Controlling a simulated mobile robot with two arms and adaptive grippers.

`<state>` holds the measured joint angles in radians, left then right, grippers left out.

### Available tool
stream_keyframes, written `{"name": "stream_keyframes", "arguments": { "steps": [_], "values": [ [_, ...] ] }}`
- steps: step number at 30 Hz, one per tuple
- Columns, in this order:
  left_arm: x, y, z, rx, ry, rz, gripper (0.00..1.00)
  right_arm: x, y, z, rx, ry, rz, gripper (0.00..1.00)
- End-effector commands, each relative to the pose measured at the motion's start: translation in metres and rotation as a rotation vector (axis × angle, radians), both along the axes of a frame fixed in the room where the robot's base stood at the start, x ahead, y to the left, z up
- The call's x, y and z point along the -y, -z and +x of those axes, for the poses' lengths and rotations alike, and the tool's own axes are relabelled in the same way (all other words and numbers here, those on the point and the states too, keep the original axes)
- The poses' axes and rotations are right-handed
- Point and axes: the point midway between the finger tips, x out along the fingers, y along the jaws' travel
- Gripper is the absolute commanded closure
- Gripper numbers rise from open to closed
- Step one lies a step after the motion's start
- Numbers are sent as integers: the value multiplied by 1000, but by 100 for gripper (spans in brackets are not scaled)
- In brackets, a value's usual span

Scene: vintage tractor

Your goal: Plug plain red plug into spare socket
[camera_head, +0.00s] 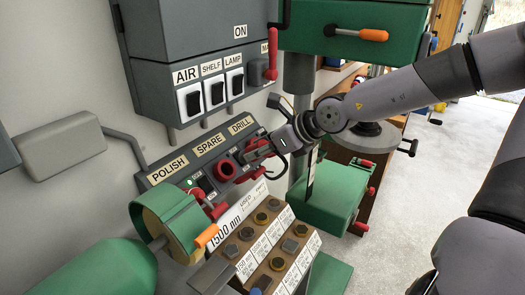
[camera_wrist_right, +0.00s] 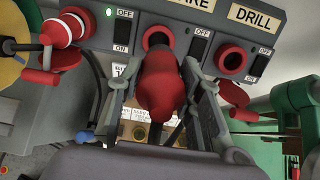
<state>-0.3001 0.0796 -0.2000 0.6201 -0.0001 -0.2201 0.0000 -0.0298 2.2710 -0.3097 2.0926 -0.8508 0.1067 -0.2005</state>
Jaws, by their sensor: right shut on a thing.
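The plain red plug (camera_wrist_right: 162,85) is in my right gripper (camera_wrist_right: 165,100), between its two fingers in the right wrist view. The right gripper (camera_head: 262,155) also shows in the head view, at the socket panel near the drill label. The spare socket (camera_wrist_right: 158,37), a red ring with a dark opening, lies just beyond the plug's far end; part of its ring is hidden by the plug. It also shows in the head view (camera_head: 225,170), with its opening visible. The plug appears apart from the socket, but the exact gap cannot be told. My left gripper is not in view.
A red plug with white bands (camera_wrist_right: 62,30) sits in the polish socket. A sloped rack of bolts (camera_head: 270,245) stands below the panel. Switch boxes (camera_head: 214,90) hang above.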

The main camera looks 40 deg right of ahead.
Motion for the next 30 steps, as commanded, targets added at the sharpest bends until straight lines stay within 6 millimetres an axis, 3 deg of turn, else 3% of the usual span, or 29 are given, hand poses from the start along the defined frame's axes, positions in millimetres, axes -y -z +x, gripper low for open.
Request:
{"name": "stream_keyframes", "arguments": {
  "steps": [3, 13, 30],
  "values": [
    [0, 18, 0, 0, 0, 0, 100, -2, 13, 9, -15, 2, -6, 100],
    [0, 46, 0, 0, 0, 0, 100, -10, 33, 33, -62, 2, -20, 100],
    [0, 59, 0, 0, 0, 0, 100, -16, 44, 51, -97, 4, -30, 100]
  ]
}}
